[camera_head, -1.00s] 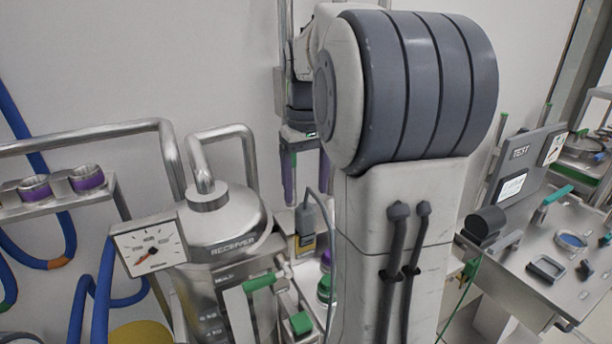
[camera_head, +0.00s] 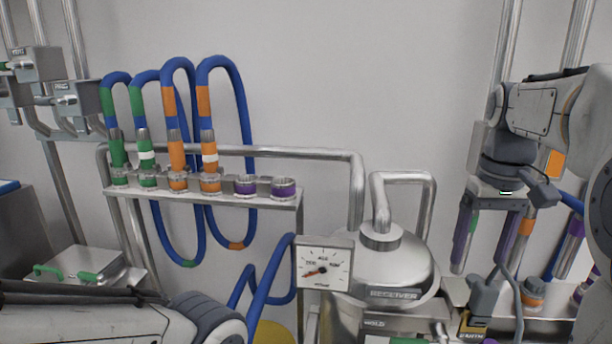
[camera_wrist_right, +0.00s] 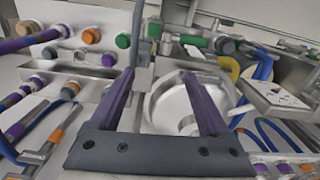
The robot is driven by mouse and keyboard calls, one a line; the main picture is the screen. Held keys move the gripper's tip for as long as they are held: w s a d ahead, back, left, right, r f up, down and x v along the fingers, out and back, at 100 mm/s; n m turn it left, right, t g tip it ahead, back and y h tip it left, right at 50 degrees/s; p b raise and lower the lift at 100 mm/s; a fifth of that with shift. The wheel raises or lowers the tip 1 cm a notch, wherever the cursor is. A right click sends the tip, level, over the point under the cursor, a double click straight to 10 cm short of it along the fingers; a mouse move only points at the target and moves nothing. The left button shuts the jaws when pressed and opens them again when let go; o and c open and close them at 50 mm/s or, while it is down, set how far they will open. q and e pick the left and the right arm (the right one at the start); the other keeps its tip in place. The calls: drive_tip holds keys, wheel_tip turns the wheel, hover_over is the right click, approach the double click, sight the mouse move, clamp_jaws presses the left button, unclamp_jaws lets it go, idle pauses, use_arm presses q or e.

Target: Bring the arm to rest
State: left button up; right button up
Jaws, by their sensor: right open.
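My right arm (camera_head: 555,105) comes in from the right side of the head view. Its right gripper (camera_head: 480,262) points down, with two purple fingers apart and nothing between them. In the right wrist view the same gripper (camera_wrist_right: 158,73) is open and empty, its fingers in front of the round steel receiver (camera_wrist_right: 185,105). In the head view the gripper is to the right of the receiver (camera_head: 385,268) and its lid pipe. My left arm (camera_head: 110,322) lies along the bottom left edge; its gripper is out of the frame.
A wall rack (camera_head: 215,196) holds blue hoses with green and orange bands, and purple-ringed sockets. A dial gauge (camera_head: 323,266) stands left of the receiver. Capped orange and purple fittings (camera_head: 533,290) stand below and right of my right gripper. The wall above is clear.

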drive_tip(key=s+a+f+n+b, duration=0.35)
drive_tip(key=a+f, duration=0.55)
drive_tip(key=a, duration=0.3)
drive_tip(key=s+a+f+n+b, duration=0.2)
drive_tip(key=s+a+f+n, duration=0.15)
drive_tip(key=a+f, duration=0.7)
drive_tip(key=s+a+f+n+y+b, duration=0.1)
drive_tip(key=s+a+f+n+b, duration=0.1)
drive_tip(key=s+a+f, duration=0.3)
drive_tip(key=shift+s+f, duration=0.15)
drive_tip(key=shift+s, duration=2.15)
